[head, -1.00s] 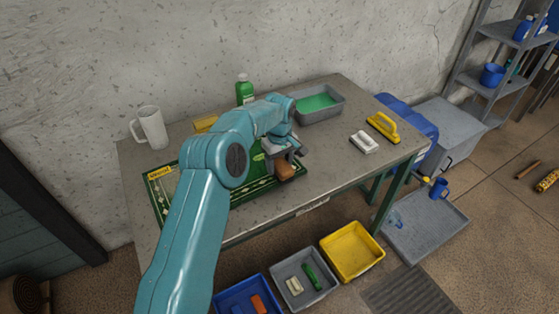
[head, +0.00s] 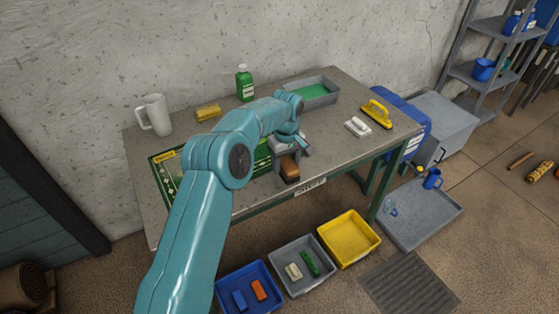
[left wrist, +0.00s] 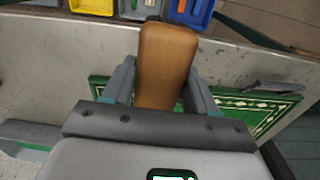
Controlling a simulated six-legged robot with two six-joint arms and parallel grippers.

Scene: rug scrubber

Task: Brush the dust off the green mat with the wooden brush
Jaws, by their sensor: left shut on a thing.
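My left gripper (head: 288,150) is shut on the wooden brush (head: 290,168), a brown block, near the table's front edge. In the left wrist view the brush (left wrist: 166,50) sticks out between the fingers of the gripper (left wrist: 162,88). The green mat (head: 165,184) with a pale patterned border lies on the table, partly hidden behind my arm. In the left wrist view the mat (left wrist: 250,112) shows mostly to the right, and the brush's far end reaches past its edge. I cannot make out dust or whether the bristles touch. My right gripper is not in view.
On the grey table (head: 340,135) stand a white mug (head: 157,114), yellow sponge (head: 208,112), green bottle (head: 244,84), grey tub (head: 315,92), white brush (head: 357,127) and yellow scrubber (head: 376,114). Blue (head: 250,287), grey (head: 302,267) and yellow bins (head: 348,240) sit below.

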